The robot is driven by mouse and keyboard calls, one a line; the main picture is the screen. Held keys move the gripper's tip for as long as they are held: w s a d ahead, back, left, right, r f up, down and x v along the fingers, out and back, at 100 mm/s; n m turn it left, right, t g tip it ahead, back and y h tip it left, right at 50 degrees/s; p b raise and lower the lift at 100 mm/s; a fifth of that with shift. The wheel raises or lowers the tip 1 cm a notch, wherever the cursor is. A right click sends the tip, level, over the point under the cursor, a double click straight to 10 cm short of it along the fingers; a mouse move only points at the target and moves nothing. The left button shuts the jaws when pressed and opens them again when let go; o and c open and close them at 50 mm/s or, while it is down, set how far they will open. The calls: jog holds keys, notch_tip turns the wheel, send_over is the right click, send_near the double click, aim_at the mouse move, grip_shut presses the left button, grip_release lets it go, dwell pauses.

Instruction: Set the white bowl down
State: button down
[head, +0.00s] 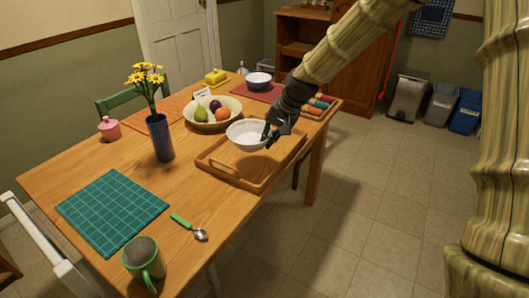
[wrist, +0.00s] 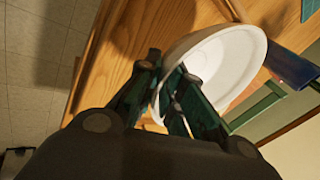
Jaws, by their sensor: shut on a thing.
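The white bowl (head: 243,136) shows in the head view at the far left part of the wooden tray (head: 238,181). My gripper (head: 268,134) is shut on the bowl's right rim. In the wrist view the bowl (wrist: 235,62) is large and looks tilted in that camera's frame, with its rim between my fingertips (wrist: 168,88). The bowl looks about level in the head view. I cannot tell whether its base touches the tray or hangs a little above it.
A fruit bowl (head: 191,122) stands close behind the white bowl. A blue vase (head: 160,139) with yellow flowers stands to the left. Coloured rolls or jars (head: 320,103) sit behind my gripper at the right edge. The tray's front part is empty.

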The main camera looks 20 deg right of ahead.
jog(key=f, duration=0.3)
jog(key=shift+w+f, duration=0.25)
jog(key=shift+w, duration=0.15)
jog(key=shift+s+f, duration=0.25)
jog(key=shift+f, duration=0.1)
jog(key=shift+w+f, duration=0.1)
jog(key=shift+f, duration=1.45)
jog(key=shift+r, duration=0.1)
jog(key=c, duration=1.5)
grip_release()
jog(key=shift+f, duration=0.2)
jog(key=shift+c, duration=0.2)
jog(key=shift+r, duration=0.1)
